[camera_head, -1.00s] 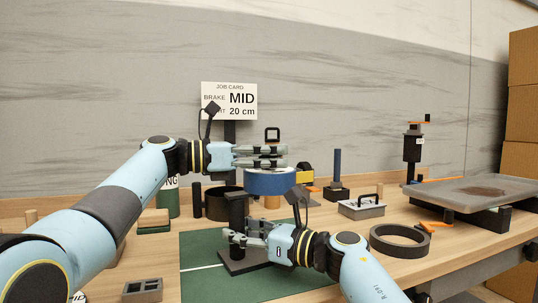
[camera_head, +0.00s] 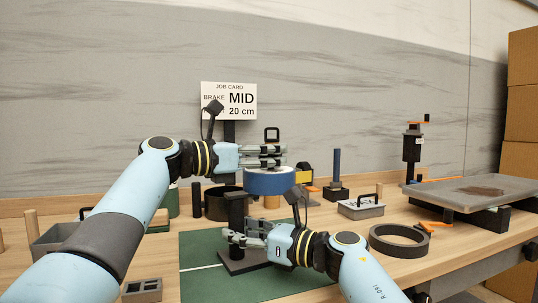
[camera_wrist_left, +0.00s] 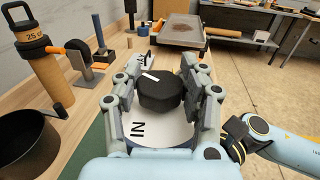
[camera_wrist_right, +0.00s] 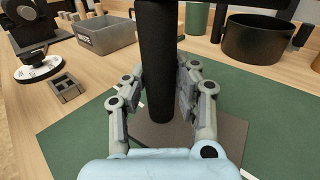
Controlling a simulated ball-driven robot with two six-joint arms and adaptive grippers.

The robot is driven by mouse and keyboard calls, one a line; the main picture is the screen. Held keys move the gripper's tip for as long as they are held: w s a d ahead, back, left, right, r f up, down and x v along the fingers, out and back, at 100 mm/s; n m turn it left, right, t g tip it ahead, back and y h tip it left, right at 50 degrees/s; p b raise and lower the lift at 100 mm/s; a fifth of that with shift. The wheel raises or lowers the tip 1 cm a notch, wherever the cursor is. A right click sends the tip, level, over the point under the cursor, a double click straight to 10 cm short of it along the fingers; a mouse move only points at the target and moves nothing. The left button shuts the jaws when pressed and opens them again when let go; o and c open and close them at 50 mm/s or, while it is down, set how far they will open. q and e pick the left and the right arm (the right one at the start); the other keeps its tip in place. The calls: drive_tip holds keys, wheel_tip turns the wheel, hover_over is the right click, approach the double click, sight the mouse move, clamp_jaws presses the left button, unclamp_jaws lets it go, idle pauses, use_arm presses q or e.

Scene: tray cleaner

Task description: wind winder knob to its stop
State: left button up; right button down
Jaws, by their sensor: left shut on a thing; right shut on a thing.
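The winder knob (camera_wrist_left: 160,90) is black with a white mark, on a white dial (camera_wrist_left: 168,130) lettered "IN". In the left wrist view my left gripper (camera_wrist_left: 160,88) is shut on the knob, a finger on each side. In the head view this gripper (camera_head: 284,156) is above the blue drum (camera_head: 270,182), and its fingers hide the knob. The winder's black post (camera_head: 236,212) rises from a dark base plate (camera_wrist_right: 215,135). My right gripper (camera_head: 228,238) is shut on the post low down, and the right wrist view shows the post (camera_wrist_right: 157,60) between its fingers.
A black round bin (camera_head: 222,204) stands behind the winder. A dark ring (camera_head: 399,241), a small handled box (camera_head: 361,208) and a grey tray on supports (camera_head: 470,201) are at the right. A job card (camera_head: 229,100) reads "MID 20 cm". The green mat's front (camera_head: 215,285) is clear.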

use_arm(q)
drive_tip(key=shift+a+n+t+y, duration=0.1)
drive_tip(key=shift+n+t+y, duration=0.8)
drive_tip(key=shift+t, duration=0.4)
drive_tip(key=o, duration=1.2)
drive_tip(key=v, duration=1.2)
drive_tip(key=shift+f, duration=0.15)
